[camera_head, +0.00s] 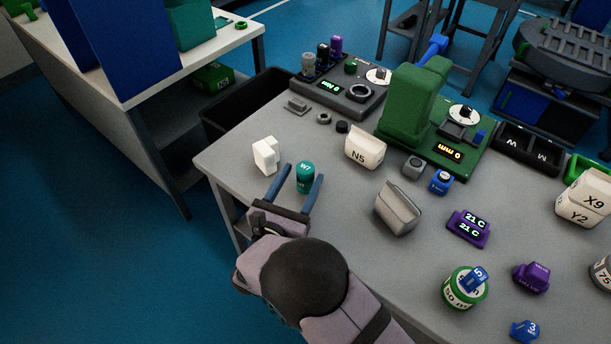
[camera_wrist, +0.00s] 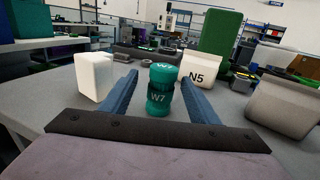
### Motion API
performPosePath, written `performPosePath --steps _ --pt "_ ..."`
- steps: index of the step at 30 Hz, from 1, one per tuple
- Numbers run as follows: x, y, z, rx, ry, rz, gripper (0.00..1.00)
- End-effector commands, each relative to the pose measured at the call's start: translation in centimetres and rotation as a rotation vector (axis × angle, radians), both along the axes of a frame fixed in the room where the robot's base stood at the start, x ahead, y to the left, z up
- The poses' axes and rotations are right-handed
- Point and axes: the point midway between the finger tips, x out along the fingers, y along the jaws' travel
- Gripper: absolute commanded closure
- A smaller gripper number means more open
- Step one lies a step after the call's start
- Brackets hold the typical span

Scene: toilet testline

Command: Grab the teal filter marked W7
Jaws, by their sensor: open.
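The teal filter marked W7 (camera_head: 305,178) stands upright on the grey table near its left edge. My gripper (camera_head: 299,172) is open, its two blue fingers reaching toward the filter from the front. In the wrist view the filter (camera_wrist: 160,92) shows between the fingers (camera_wrist: 160,90), with "W7" on its side and on its top. A gap shows on each side, narrower on the right, and nothing is held. I cannot tell exactly how far the fingertips reach past the filter.
A white block (camera_head: 265,156) stands close left of the fingers. A white N5 bag (camera_head: 364,149) stands to the right, with a grey bag (camera_head: 397,208) nearer. Dark and green devices (camera_head: 345,88) are behind. The table's left edge is close.

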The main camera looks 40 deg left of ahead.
Motion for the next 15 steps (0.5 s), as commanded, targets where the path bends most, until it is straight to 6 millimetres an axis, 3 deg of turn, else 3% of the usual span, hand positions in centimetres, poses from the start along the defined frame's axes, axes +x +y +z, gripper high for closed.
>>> performPosePath --steps 8,15 --pt "1.0 0.2 0.1 -0.001 0.001 0.0 0.45" --pt "3.6 0.6 0.7 -0.002 0.0 -0.002 0.45"
